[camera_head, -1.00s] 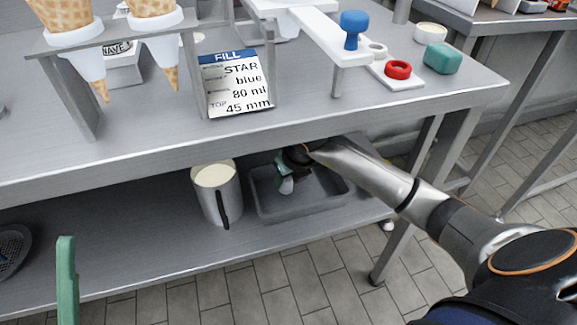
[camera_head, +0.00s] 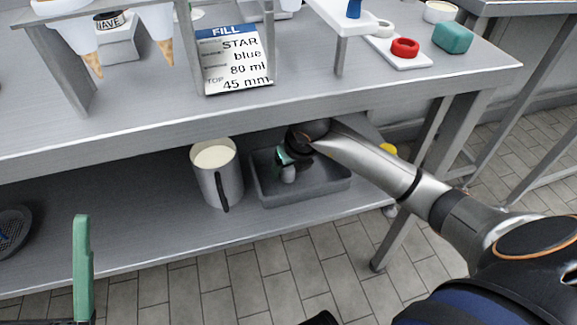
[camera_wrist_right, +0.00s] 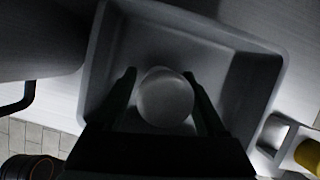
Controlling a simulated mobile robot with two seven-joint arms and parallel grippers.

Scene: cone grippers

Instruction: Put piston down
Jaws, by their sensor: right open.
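The piston seems to be the pale round-ended piece (camera_head: 289,174) low over the grey tray (camera_head: 262,197) on the lower shelf. In the right wrist view its round face (camera_wrist_right: 165,97) sits between my fingers, with the tray floor behind it. I cannot tell whether it touches the floor. My right gripper (camera_head: 287,162) reaches under the table top into the tray. Its dark fingers (camera_wrist_right: 164,100) stand open on both sides of the piston. Of my left gripper (camera_head: 82,265) only one green finger shows at lower left; its other finger is not visible.
A metal jug (camera_head: 222,178) with pale contents stands close left of the tray. The table top (camera_head: 130,130) overhangs my right arm. A table leg (camera_head: 395,240) is at right. A yellow object (camera_head: 388,149) is right of the tray.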

